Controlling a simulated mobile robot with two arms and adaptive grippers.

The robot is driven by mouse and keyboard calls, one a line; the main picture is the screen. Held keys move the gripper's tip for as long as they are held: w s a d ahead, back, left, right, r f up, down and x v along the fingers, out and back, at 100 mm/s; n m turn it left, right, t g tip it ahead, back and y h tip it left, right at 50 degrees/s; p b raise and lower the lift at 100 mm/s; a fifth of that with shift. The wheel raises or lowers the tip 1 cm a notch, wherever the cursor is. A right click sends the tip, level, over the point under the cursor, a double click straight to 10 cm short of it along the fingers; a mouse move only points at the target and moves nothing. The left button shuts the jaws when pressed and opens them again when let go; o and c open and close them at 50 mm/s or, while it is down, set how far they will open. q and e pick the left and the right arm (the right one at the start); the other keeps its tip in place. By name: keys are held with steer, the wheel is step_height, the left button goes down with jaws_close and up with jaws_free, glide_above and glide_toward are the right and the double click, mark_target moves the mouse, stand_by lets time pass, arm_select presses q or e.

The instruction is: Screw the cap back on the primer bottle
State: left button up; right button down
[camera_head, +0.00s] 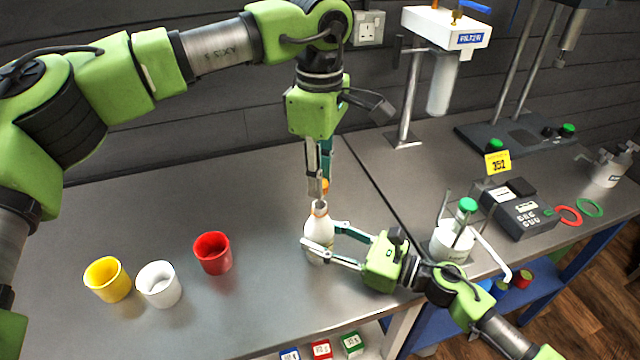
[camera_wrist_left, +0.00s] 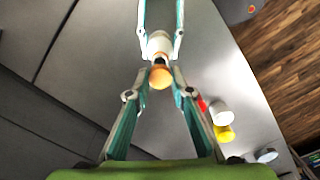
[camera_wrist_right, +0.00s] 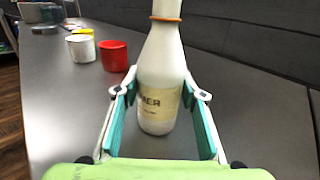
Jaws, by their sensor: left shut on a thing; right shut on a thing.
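The primer bottle (camera_head: 318,240) is white and stands upright on the grey bench; its label shows in the right wrist view (camera_wrist_right: 158,102). My right gripper (camera_head: 322,236) is shut on the bottle's body, one finger on each side. An orange ring circles the bottle's neck (camera_wrist_right: 166,18) in the right wrist view. The orange cap (camera_head: 325,185) is between the fingertips of my left gripper (camera_head: 319,190), which points down just above the bottle's mouth. The cap also shows in the left wrist view (camera_wrist_left: 160,78).
A red cup (camera_head: 213,254), a white cup (camera_head: 158,285) and a yellow cup (camera_head: 107,279) stand left of the bottle. A white green-capped container (camera_head: 452,241) and a filter stand (camera_head: 405,110) are to the right. The bench behind the cups is clear.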

mark_target(319, 229)
arm_select(q)
steer(key=shift+f, duration=0.9)
steer(key=shift+f, duration=0.85)
steer(key=shift+f, duration=0.6)
steer(key=m, duration=2.2)
steer(key=shift+m, duration=0.3)
